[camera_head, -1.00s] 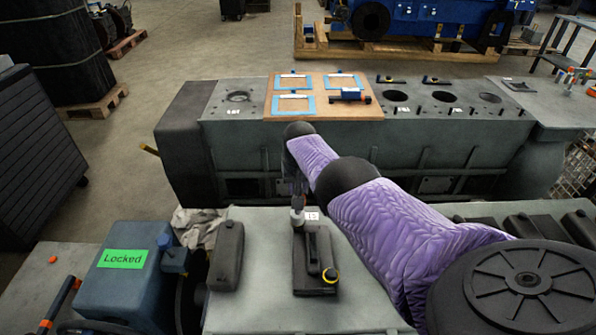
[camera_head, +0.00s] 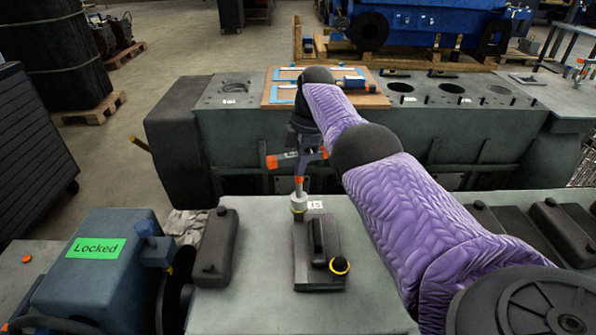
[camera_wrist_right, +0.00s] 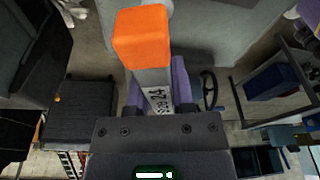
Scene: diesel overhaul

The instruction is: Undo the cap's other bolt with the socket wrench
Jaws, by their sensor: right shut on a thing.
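My right gripper (camera_head: 306,160) is shut on the socket wrench (camera_head: 288,156), a grey tool with orange ends. The wrench's handle lies across the gripper, and an orange-topped stem stands below it. A pale round socket-like piece (camera_head: 299,203) sits under the stem at the far end of a dark cap-like part (camera_head: 304,268); I cannot tell whether it encloses a bolt. In the wrist view the wrench's orange end (camera_wrist_right: 141,38) and numbered grey shank stand between purple fingers. My left gripper is out of view.
A blue box labelled "Locked" (camera_head: 105,262) stands at left, with a dark oblong cover (camera_head: 216,246) beside the cap-like part. Another engine block (camera_head: 400,125) with a wooden board (camera_head: 378,101) lies behind. The pale deck (camera_head: 260,306) in front is clear.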

